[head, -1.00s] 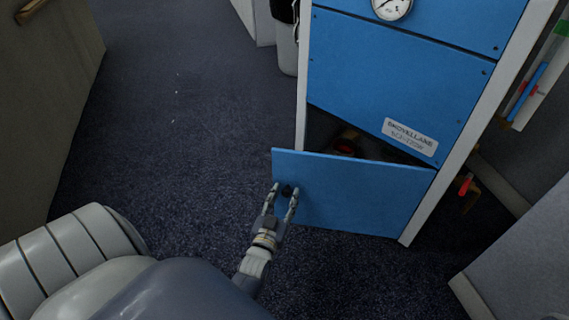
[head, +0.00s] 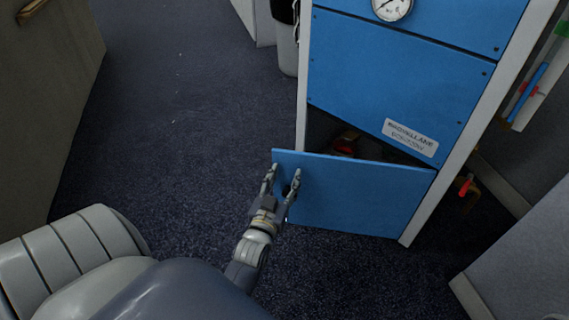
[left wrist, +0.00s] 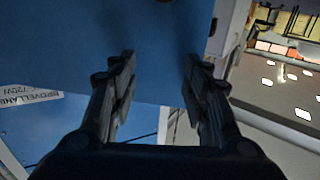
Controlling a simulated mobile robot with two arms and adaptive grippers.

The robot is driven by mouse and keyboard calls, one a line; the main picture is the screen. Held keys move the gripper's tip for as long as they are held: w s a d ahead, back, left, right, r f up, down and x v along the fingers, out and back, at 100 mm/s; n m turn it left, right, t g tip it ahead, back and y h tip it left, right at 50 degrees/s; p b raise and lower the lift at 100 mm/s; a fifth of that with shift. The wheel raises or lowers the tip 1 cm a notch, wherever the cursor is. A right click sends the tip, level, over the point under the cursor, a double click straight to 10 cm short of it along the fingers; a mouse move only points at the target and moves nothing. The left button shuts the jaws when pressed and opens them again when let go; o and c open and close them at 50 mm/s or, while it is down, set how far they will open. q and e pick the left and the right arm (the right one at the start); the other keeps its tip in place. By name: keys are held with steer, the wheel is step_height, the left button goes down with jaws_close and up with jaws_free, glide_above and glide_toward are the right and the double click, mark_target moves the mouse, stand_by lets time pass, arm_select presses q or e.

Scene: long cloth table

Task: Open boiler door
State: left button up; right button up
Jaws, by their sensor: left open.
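The boiler (head: 385,75) is a blue cabinet with a white frame. Its lower blue door (head: 360,198) stands partly open, its left edge swung out and its right edge by the frame. A dark round knob (head: 286,190) sits near the door's left edge. My left gripper (head: 282,176) is open, with its fingers at the door's left end by the knob; I cannot tell whether they touch it. In the left wrist view, the open fingers (left wrist: 159,70) stand before the blue door (left wrist: 160,30), with nothing visible held between them. My right gripper is not in view.
A gauge (head: 392,8) and a label plate (head: 411,137) are on the boiler front. Red parts (head: 345,142) show in the dark opening. A grey panel (head: 525,250) stands at the right. The dark carpet (head: 180,130) left of the door is clear.

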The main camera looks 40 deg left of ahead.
arm_select(q)
steer(key=shift+r, duration=0.75)
